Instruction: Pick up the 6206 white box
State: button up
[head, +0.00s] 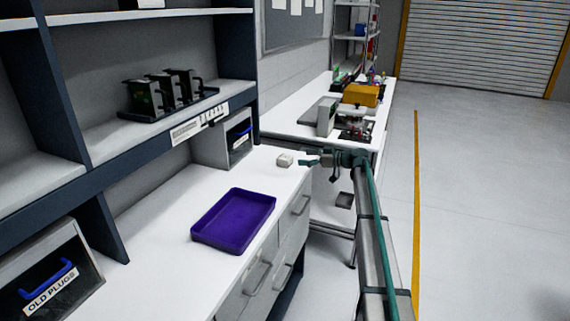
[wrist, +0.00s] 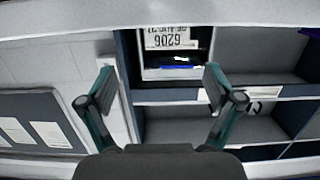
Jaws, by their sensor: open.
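The small white box (head: 284,160) sits on the white counter near its far right corner in the head view. In the wrist view, which is upside down, a white face reading 6206 (wrist: 173,37) shows at the top, beyond the fingertips and within the gap between them. My gripper (head: 309,162) is just right of the box in the head view, close to counter height. In the wrist view my gripper (wrist: 158,80) has its two fingers wide apart with nothing between them. I see no contact with the box.
A purple tray (head: 234,220) lies nearer on the counter (head: 150,240). A grey bin (head: 225,140) with a blue handle stands behind the box, under the shelf. A rack of dark units (head: 165,95) is on the shelf. The counter between tray and box is clear.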

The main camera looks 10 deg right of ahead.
aim_at(283, 156)
jog(key=x, duration=0.3)
jog(key=shift+w+a, duration=0.15)
jog(key=shift+a, duration=0.1)
jog(key=shift+s+p+x, duration=0.15)
jog(key=shift+p+x, duration=0.45)
jog(key=shift+x, duration=0.75)
jog(key=shift+s+p+x, duration=0.15)
jog(key=shift+p+x, duration=0.4)
jog(key=shift+x, duration=0.8)
jog(key=shift+a, duration=0.15)
jog(key=c, duration=1.4)
jog(key=shift+r, duration=0.1)
